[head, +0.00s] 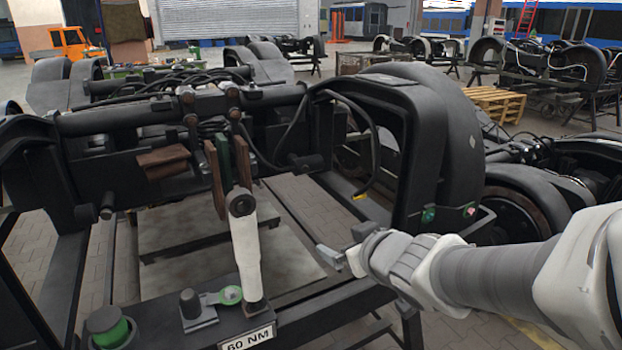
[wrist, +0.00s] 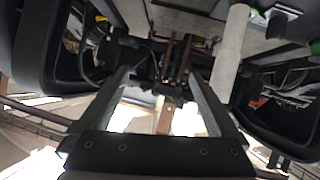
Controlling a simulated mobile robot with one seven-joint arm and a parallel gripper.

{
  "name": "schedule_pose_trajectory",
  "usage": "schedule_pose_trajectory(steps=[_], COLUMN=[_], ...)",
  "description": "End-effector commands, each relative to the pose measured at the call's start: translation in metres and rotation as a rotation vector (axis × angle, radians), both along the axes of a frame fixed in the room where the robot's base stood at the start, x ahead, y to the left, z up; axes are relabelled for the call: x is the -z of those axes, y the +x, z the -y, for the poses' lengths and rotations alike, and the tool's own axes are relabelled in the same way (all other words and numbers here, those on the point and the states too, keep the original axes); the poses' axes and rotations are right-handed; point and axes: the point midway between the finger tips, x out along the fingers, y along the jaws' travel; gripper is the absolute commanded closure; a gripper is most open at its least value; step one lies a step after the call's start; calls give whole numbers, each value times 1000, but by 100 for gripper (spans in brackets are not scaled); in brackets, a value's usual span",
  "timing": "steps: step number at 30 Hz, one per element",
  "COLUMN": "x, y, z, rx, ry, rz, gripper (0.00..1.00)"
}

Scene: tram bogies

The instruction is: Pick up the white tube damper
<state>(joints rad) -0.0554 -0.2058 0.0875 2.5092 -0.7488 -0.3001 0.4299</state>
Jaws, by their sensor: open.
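The white tube damper (head: 246,250) stands nearly upright in the middle of the head view. Its top meets a dark end fitting below brown and green plates, and its lower end is at the black beam with the "60 NM" label. In the wrist view the damper (wrist: 231,50) shows at upper right, outside the right finger. My gripper (head: 335,258) is to the right of the damper in the head view, apart from it. In the wrist view my gripper (wrist: 158,82) has its two fingers spread, with nothing held between them.
The black bogie frame (head: 130,120) spans behind the damper, with a large dark wheel arch (head: 430,140) to the right. A green-capped knob (head: 108,326) and a bracket with a green ring (head: 230,295) sit on the front beam left of the damper. Wooden pallets (head: 497,103) lie far back.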

Motion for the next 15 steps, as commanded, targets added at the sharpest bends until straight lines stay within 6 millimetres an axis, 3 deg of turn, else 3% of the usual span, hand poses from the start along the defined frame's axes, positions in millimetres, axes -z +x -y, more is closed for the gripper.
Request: schedule_pose_trajectory(steps=[3,6,11,15], x=[20,28,35,42], y=[-3,-12,-24,-19], z=[-46,-75,-99,-114], rx=[-177,-292,-394,-417], ry=[78,141,203,218], rz=[4,-2,-16,-19], gripper=[3,3,3,3])
